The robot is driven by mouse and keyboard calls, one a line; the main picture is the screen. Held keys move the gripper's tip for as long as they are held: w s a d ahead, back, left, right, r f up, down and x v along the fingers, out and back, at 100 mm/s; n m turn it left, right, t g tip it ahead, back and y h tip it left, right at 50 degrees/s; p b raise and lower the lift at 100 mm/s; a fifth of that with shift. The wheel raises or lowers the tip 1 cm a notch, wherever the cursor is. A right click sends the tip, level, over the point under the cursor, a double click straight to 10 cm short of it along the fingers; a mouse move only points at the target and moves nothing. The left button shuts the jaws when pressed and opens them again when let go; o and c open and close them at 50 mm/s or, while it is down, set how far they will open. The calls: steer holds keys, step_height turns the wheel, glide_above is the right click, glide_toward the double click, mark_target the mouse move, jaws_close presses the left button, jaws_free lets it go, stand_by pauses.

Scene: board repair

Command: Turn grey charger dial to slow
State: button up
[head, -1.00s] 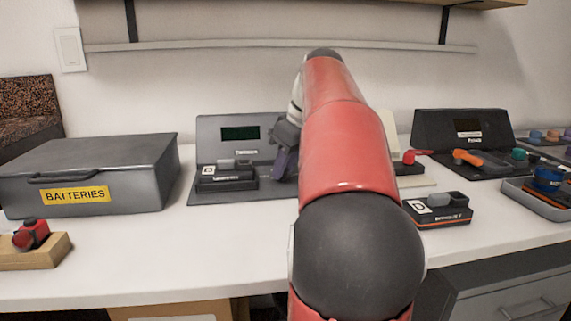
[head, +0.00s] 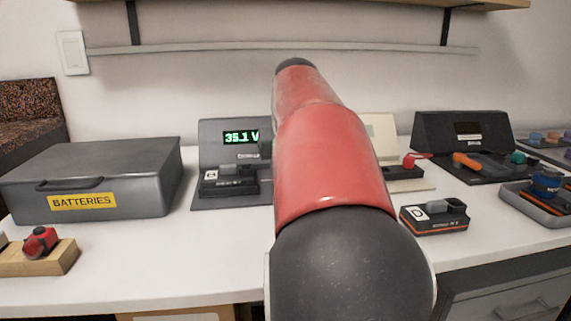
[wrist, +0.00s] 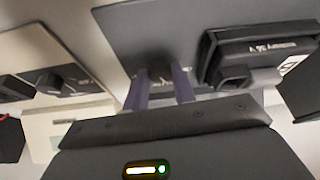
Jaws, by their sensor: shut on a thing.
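The grey charger (head: 213,135) stands at the back of the table in the head view, its display (head: 241,137) lit green with 35.1 V. A dark battery (head: 228,184) sits on its base. My arm hides the charger's right side and my gripper in the head view. In the wrist view, the charger's grey plate (wrist: 125,30) shows, with the battery (wrist: 245,65) to the right. My gripper (wrist: 160,82) has its two purple-grey fingers on either side of the small dark dial (wrist: 160,74) and is shut on it. The dial's setting is not readable.
A grey batteries box (head: 90,180) stands at left, behind a wooden block (head: 45,262) with a red thing. A cream charger (head: 384,130) and a black charger (head: 440,128) stand to the right. A loose battery (head: 434,217) lies before them, near a grey tray (head: 535,205).

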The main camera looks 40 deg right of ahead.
steer(key=shift+w+a+r+m+g+h+p, duration=0.1)
steer(key=shift+m+g+h+p, duration=0.25)
steer(key=shift+m, duration=0.6)
steer(key=shift+w+a+m+g+h+p, duration=0.15)
steer(key=shift+m+h+p, duration=0.2)
steer(key=shift+m, duration=0.6)
steer(key=shift+s+d, duration=0.15)
steer(key=o, duration=1)
steer(key=p+v, duration=0.1)
steer(key=v, duration=0.6)
steer(key=shift+r+p, duration=0.3)
steer(key=shift+p, duration=0.05)
steer(key=shift+s, duration=0.1)
